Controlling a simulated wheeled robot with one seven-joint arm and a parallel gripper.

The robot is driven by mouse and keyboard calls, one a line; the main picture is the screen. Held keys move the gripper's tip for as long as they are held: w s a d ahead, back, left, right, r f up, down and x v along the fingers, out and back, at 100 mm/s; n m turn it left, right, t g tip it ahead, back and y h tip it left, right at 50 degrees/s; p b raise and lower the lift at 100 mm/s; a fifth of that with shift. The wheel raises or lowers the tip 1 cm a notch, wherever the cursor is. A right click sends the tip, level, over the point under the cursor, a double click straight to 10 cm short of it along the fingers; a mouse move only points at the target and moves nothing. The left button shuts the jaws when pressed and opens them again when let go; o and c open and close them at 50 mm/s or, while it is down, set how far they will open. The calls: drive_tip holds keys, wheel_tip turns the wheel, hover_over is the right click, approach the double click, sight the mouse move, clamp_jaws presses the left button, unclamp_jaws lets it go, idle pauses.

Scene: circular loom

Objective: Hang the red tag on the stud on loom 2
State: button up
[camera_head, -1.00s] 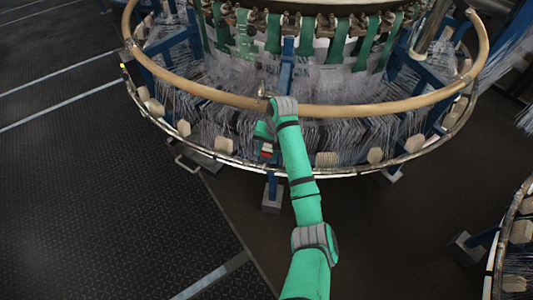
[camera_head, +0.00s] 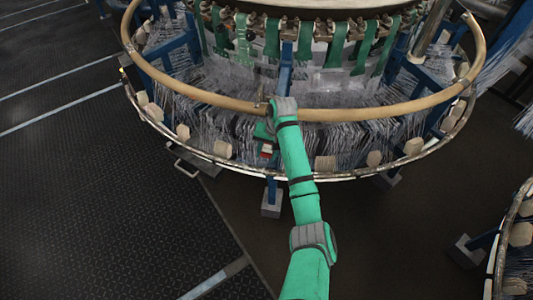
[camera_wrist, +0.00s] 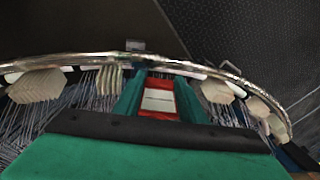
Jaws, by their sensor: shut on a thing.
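The red tag (camera_wrist: 161,103), red with a pale panel, sits between the two green fingers of my gripper (camera_wrist: 160,90) in the wrist view. My gripper is shut on it. In the head view the tag (camera_head: 266,150) is a small red and white patch below the wooden ring, in front of the loom's threads. My gripper (camera_head: 264,140) is partly hidden behind my green wrist. The loom (camera_head: 410,105) with the wooden ring fills the upper part of the head view. I cannot make out the stud clearly; my wrist covers part of the ring.
The loom's lower metal rail (camera_head: 335,177) with pale blocks curves close around my gripper. A blue post with a grey foot (camera_head: 271,203) stands below. Another loom's edge (camera_head: 514,235) is at the right. The dark floor (camera_head: 110,220) at the left is clear.

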drive_tip(key=shift+w, duration=0.25)
drive_tip(key=shift+s+f, duration=0.25)
drive_tip(key=o, duration=1.3)
drive_tip(key=shift+w, duration=0.1)
drive_tip(key=shift+c, duration=0.2)
drive_tip(key=shift+r, duration=0.1)
wheel_tip(320, 180, up, 7)
drive_tip(key=s+d, duration=0.1)
drive_tip(key=s, duration=0.1)
drive_tip(key=shift+s, duration=0.25)
